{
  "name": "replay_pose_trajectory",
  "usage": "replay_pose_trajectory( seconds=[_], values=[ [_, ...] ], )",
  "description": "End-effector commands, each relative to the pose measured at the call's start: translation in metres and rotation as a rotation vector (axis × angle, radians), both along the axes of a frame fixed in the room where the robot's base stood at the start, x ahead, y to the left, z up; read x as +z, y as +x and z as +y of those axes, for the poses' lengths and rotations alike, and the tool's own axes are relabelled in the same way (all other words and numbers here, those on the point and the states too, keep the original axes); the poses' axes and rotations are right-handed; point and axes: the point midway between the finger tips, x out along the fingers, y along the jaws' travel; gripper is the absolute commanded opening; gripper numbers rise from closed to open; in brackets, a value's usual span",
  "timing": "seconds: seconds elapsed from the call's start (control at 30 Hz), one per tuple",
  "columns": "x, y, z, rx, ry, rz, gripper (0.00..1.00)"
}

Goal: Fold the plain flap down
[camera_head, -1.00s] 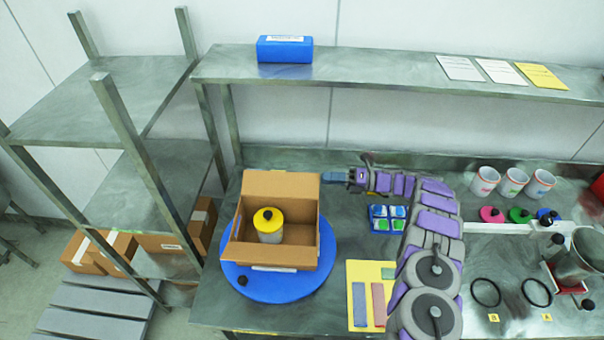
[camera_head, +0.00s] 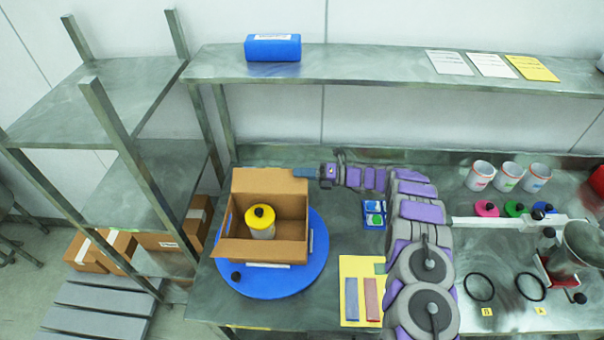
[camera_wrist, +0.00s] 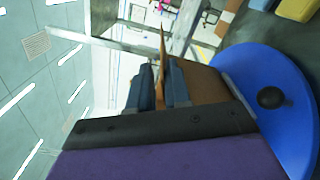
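An open brown cardboard box (camera_head: 292,224) sits on a blue round turntable (camera_head: 318,262). Its plain back flap (camera_head: 262,180) stands up, leaning slightly back; the front flap (camera_head: 262,250) is folded outward. A jar with a yellow lid (camera_head: 260,215) stands inside the box. My gripper (camera_head: 303,172) is at the right edge of the back flap, its fingertips overlapping it. In the wrist view, the flap (camera_wrist: 162,48) shows edge-on between the two fingers of my gripper (camera_wrist: 161,75). The fingers are apart, with a narrow gap around it; any contact is unclear.
A black knob (camera_head: 236,276) is on the turntable's front left. A blue tray of small items (camera_head: 374,213) and a yellow sheet (camera_head: 349,262) lie to the right, partly behind my arm. A shelf (camera_head: 380,68) with a blue box (camera_head: 273,47) runs above the back.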

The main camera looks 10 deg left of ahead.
Motion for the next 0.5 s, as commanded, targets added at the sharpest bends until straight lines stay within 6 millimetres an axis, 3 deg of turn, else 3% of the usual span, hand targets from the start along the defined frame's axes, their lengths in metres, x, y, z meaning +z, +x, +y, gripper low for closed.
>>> replay_pose_trajectory(
  seconds=[0.17, 0.5],
  values=[
    [-0.0017, -0.001, 0.0095, 0.004, -0.008, 0.0, 0.0],
    [-0.001, -0.0025, 0.0007, 0.007, 0.001, 0.002, 0.0]
  ],
)
